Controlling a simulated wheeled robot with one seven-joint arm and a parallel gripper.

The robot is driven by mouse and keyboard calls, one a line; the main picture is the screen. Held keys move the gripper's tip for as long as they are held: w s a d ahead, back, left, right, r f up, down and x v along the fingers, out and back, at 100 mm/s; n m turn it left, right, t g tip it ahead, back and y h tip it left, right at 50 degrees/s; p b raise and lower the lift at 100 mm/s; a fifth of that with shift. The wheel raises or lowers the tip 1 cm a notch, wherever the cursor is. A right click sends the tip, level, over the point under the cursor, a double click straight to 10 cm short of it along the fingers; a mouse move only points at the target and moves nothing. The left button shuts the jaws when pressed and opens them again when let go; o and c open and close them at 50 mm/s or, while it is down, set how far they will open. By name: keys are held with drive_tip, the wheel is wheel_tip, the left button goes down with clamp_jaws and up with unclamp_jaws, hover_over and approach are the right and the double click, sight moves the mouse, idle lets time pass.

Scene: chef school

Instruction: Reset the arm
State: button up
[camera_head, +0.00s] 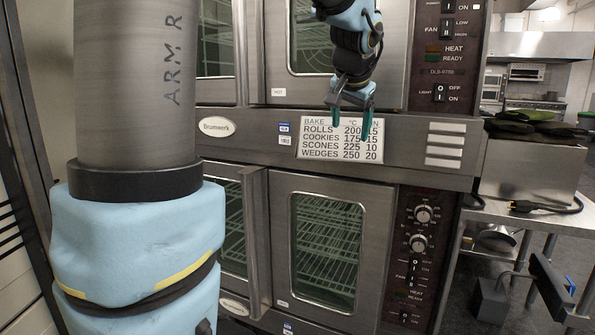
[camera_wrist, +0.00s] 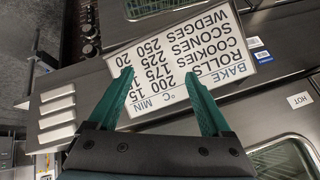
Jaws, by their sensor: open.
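My gripper (camera_head: 351,117) is in the upper middle of the head view, its two green fingertips pointing down in front of the baking chart (camera_head: 344,140) on the oven. The fingers are apart with nothing between them. In the wrist view my gripper (camera_wrist: 160,88) shows both green fingers spread, with the chart (camera_wrist: 178,58) appearing upside down behind them. I cannot tell how far the fingertips are from the chart. My arm's large grey and light blue links fill the left of the head view and hide part of the oven's left side.
A steel double oven stands ahead, with an upper door, a lower door (camera_head: 327,250) with a window showing racks, and a control panel (camera_head: 416,245) at right.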

drive_tip(key=s+a+f+n+g+b, duration=0.1)
drive_tip(key=s+a+f+n+g, duration=0.1)
drive_tip(key=s+a+f, duration=0.6)
drive_tip(key=s+a+f+n+g+y+b, duration=0.1)
drive_tip(key=s+a+f+n+g, duration=0.2)
drive_tip(key=f, duration=0.8)
drive_tip(key=s+a+f+n+g+b, duration=0.1)
drive_tip(key=s+a+f+n+b, duration=0.1)
drive_tip(key=s+a+f, duration=0.55)
wheel_tip(320, 180, up, 14)
drive_tip(key=w+p, duration=0.1)
drive_tip(key=p, duration=1.6)
drive_tip(key=shift+w, duration=0.15)
drive_tip(key=shift+a+r, duration=0.1)
